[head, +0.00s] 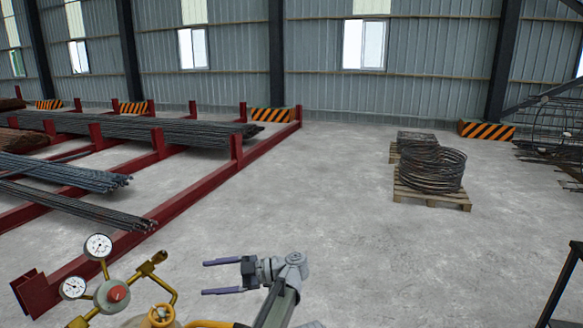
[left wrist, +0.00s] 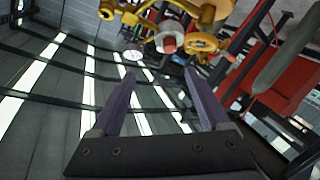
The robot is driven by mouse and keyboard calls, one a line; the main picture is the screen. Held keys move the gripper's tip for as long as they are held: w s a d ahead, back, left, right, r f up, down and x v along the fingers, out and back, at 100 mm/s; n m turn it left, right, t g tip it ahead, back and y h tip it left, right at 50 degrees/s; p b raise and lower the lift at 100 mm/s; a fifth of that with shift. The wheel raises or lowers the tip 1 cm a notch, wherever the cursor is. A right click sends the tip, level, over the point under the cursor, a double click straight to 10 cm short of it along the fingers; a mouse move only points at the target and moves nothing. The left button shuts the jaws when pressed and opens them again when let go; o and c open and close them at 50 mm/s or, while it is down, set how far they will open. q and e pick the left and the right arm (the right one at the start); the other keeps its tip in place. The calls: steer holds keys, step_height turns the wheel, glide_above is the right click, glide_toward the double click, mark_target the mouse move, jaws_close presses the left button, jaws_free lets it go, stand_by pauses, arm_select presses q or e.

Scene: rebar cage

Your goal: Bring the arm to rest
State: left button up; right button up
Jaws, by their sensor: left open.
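My left gripper (head: 222,277) is low in the middle of the head view, with its two purple fingers pointing left. The fingers are parted and nothing is between them. In the left wrist view the same gripper (left wrist: 160,98) is open and empty, with the hall's roof and strip lights behind it. My left arm is bent up from the bottom edge. My right gripper does not show in either view.
A valve with two gauges (head: 97,246) and brass pipes stands just left of the gripper; brass fittings (left wrist: 170,35) top the wrist view. A red rack (head: 236,150) holds rebar at left. Wire coils (head: 434,168) lie on a pallet (head: 432,199). The middle floor is clear.

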arm_select(q)
steer(key=w+r+m+t+h, duration=0.2)
steer(key=w+r+m+t, duration=0.65)
steer(key=w+t, duration=0.55)
steer(key=d+f+m+t+h, duration=0.2)
steer(key=d+m+t+h, duration=0.1)
steer(key=d+m+h, duration=0.4)
steer(key=d+f+m+t+h, duration=0.3)
steer(key=d+m+h, duration=0.2)
steer(key=m+h, duration=0.3)
steer(key=s+f+m+g+h, duration=0.35)
steer(key=s+f+g, duration=0.6)
steer(key=f, duration=0.45)
steer(key=s+a+f+n+g+y, duration=0.15)
steer(key=s+a+f+g, duration=0.3)
steer(key=s, duration=0.55)
steer(key=s+a+f+g+y, duration=0.2)
steer(key=s+a+f+g, duration=0.25)
steer(key=s, duration=0.55)
steer(key=s+d+f+m+y+b, duration=0.1)
steer(key=s+d+f+m+b, duration=0.2)
steer(key=d+f+b, duration=0.6)
steer(key=shift+s+d+f+b, duration=0.4)
steer(key=shift+s+d, duration=0.65)
steer(key=shift+s, duration=0.15)
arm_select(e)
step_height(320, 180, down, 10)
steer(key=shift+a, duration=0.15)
